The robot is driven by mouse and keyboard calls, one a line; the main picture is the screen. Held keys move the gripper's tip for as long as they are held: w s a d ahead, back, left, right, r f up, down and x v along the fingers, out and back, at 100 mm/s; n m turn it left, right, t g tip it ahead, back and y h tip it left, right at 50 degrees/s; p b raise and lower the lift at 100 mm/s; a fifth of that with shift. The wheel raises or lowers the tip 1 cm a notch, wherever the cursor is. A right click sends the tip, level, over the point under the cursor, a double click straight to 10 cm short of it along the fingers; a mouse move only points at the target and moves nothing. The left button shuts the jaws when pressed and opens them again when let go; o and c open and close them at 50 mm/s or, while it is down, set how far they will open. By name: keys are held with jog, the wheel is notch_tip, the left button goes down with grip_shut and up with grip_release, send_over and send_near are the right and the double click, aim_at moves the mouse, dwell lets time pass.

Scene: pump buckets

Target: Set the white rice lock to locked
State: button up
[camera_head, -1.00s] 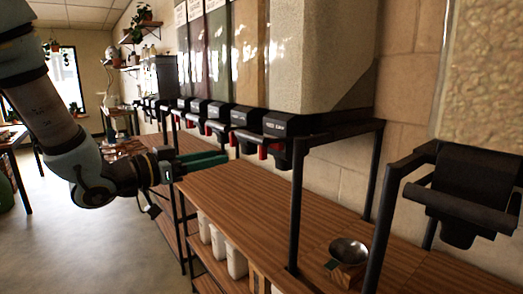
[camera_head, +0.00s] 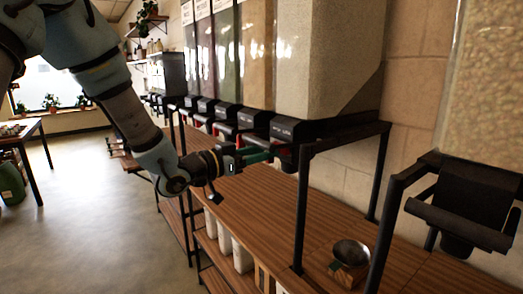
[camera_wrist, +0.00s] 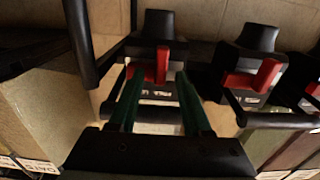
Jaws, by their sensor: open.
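The white rice dispenser is the black unit (camera_head: 292,129) at the near end of the row, under the pale speckled hopper (camera_head: 325,60). In the wrist view, a red lock piece (camera_wrist: 160,66) shows on the black dispenser body (camera_wrist: 158,26), with an upright tab and a bar to its left. My gripper (camera_wrist: 158,76) is open, with one green finger on each side of the red tab. I cannot tell whether they touch it. In the head view my gripper (camera_head: 272,153) reaches in just below the dispenser front, partly hiding the red parts.
A neighbouring dispenser with its own red lock (camera_wrist: 253,77) stands close on the right in the wrist view. A black frame post (camera_head: 301,210) stands near my gripper.

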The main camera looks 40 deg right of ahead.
grip_shut()
dwell(0.3)
dwell(1.1)
